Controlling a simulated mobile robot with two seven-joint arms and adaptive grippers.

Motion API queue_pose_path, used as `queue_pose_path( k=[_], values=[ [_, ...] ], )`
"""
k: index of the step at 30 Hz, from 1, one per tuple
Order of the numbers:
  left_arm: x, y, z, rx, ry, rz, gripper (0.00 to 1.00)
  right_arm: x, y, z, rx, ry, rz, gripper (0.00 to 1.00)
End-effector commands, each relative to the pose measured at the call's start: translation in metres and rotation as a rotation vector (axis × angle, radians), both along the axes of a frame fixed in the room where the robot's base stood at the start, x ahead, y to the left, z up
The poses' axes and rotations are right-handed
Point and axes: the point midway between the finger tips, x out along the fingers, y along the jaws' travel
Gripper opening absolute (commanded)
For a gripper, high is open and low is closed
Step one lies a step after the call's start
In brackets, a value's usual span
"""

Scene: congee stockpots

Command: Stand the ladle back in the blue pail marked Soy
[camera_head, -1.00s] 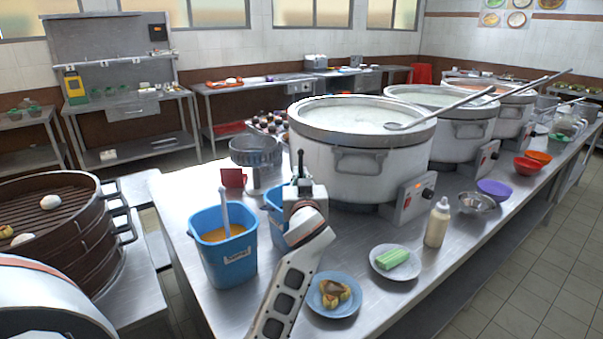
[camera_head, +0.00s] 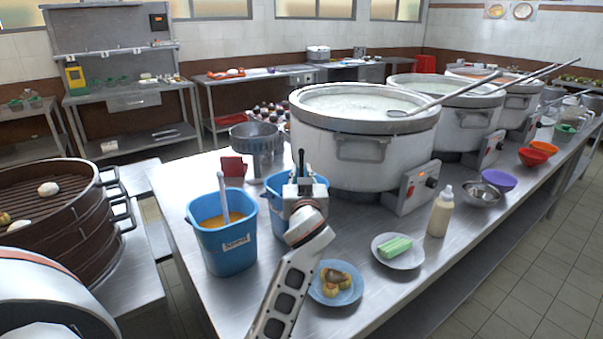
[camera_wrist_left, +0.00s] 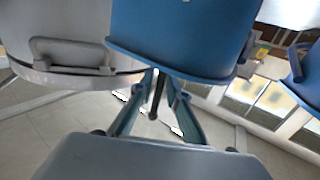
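Two blue pails stand on the near end of the steel counter. The left pail (camera_head: 225,249) has a white label too small to read, orange-brown liquid, and a pale handle leaning out of it. The second pail (camera_head: 277,211) is partly hidden behind my left gripper (camera_head: 303,186); its label is not visible. The gripper is shut on the ladle's dark, upright handle (camera_head: 301,160). In the left wrist view the fingers (camera_wrist_left: 158,82) close around the dark handle (camera_wrist_left: 154,105) beside a blue pail (camera_wrist_left: 185,35). The ladle's lower part is hidden. My right gripper is not in view.
A large white stockpot (camera_head: 362,150) stands close behind the second pail. A plate of green pieces (camera_head: 397,262), a blue plate of food (camera_head: 335,292) and a squeeze bottle (camera_head: 440,212) sit right of my arm. A steamer (camera_head: 68,235) stands left.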

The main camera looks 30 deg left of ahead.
Motion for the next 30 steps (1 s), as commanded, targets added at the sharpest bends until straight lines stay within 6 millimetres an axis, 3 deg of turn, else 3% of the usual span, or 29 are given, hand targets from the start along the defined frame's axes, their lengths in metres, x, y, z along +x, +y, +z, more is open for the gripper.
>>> queue_pose_path(
  k=[14,24,30],
  values=[
    [0.000,0.000,0.008,-0.003,-0.002,0.000,0.27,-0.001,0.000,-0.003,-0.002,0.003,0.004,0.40],
    [0.000,0.000,0.068,-0.003,-0.006,0.000,0.27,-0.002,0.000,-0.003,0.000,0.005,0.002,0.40],
    [0.000,0.000,0.093,-0.002,-0.004,0.000,0.27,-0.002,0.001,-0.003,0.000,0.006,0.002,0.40]
  ],
)
